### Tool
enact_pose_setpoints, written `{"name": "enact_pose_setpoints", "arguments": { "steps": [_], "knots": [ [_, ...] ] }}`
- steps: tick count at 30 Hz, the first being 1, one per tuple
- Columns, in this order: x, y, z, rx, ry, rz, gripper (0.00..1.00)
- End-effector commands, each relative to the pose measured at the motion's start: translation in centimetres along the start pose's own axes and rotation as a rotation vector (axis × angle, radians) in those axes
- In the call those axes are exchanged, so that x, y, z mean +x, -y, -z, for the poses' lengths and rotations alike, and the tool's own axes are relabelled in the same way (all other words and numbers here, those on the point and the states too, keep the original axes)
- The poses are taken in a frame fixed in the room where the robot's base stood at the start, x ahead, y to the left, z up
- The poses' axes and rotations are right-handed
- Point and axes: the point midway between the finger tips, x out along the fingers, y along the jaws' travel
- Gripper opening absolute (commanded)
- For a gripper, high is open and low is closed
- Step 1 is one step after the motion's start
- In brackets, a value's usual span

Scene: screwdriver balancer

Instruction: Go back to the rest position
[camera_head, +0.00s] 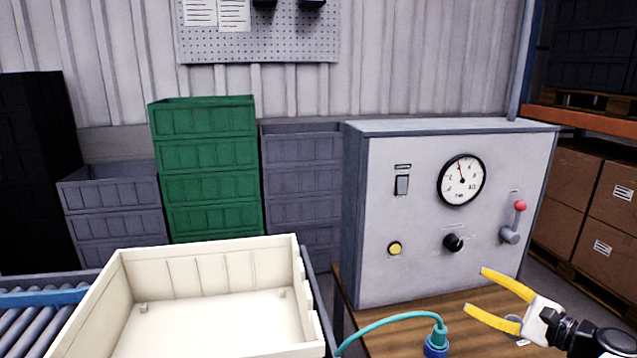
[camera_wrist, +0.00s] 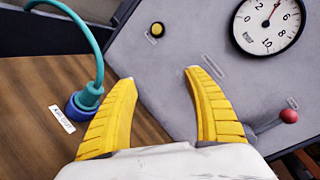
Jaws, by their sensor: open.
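My gripper (camera_head: 476,289) is open and empty, with two yellow fingers spread apart. It is at the lower right of the head view, in front of the grey control panel (camera_head: 400,290) and above the wooden bench (camera_head: 390,335). In the wrist view the gap between the fingers (camera_wrist: 160,76) faces the bench edge and the panel front. A blue connector (camera_head: 437,346) with a teal cable stands on the bench, left of my gripper. In the wrist view the connector (camera_wrist: 85,102) is beside the left finger; I cannot tell whether they touch.
The panel carries a gauge (camera_head: 462,180), a rocker switch (camera_head: 402,185), a yellow button (camera_head: 395,248), a black knob (camera_head: 453,242) and a red-tipped lever (camera_head: 514,220). A cream crate (camera_head: 210,270) stands left on the roller conveyor (camera_head: 25,312). Cardboard boxes (camera_head: 610,190) stand right.

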Motion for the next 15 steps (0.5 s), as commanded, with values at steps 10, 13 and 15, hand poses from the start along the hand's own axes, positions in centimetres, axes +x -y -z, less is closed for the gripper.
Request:
{"name": "enact_pose_setpoints", "arguments": {
  "steps": [10,13,15],
  "knots": [
    [4.2,-8.0,-13.1,-0.525,-0.109,-0.500,0.61],
    [3.1,-10.6,-16.2,-0.722,-0.115,-0.635,0.61],
    [1.8,-12.3,-18.1,-0.870,-0.114,-0.724,0.61]
  ]
}}
